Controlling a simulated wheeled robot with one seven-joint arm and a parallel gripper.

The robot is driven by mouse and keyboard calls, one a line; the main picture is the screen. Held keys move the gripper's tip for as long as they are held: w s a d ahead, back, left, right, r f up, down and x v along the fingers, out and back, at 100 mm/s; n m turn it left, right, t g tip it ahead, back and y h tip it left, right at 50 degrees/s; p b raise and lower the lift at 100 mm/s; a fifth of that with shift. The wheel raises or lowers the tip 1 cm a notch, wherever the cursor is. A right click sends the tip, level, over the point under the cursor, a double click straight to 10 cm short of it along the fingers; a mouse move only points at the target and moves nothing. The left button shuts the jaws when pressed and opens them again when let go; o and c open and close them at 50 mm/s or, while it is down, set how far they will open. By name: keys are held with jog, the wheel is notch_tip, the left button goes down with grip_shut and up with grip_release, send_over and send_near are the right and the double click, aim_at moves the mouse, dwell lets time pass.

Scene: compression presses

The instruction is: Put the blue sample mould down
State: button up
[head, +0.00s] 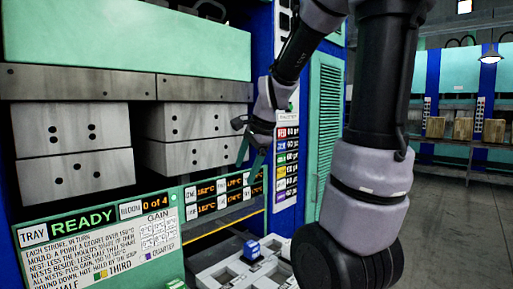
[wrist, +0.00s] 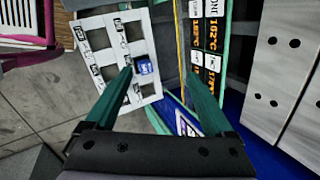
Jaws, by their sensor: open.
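The blue sample mould (head: 250,250) is a small blue block with a pale marking. It sits at the white tray (head: 213,276), low in the head view. In the wrist view the blue mould (wrist: 145,67) is near the right edge of the tray (wrist: 151,98), among square nests. I cannot tell whether it is fully seated in a nest. My gripper (head: 250,148) is above the tray, in front of the press. In the wrist view its green fingers (wrist: 158,76) are spread apart with nothing between them. The left fingertip appears beside the mould but nearer the camera.
The press has grey platen blocks (head: 72,130) at the left and a temperature display strip (head: 222,190). A green READY panel (head: 85,222) stands at the lower left. A pink-edged rack (wrist: 32,45) is at the wrist view's upper left. Open floor (head: 450,225) lies right.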

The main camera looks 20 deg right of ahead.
jog(key=s+a+r+n+t, duration=0.1)
jog(key=s+r+n, duration=0.3)
jog(key=s+n, duration=0.2)
jog(key=s+a+r+n+t, duration=0.1)
jog(key=s+r+n, duration=0.3)
jog(key=s+n, duration=0.2)
jog(key=shift+s+a+t, duration=0.3)
jog(key=shift+s+t, duration=0.1)
jog(key=shift+s, duration=0.35)
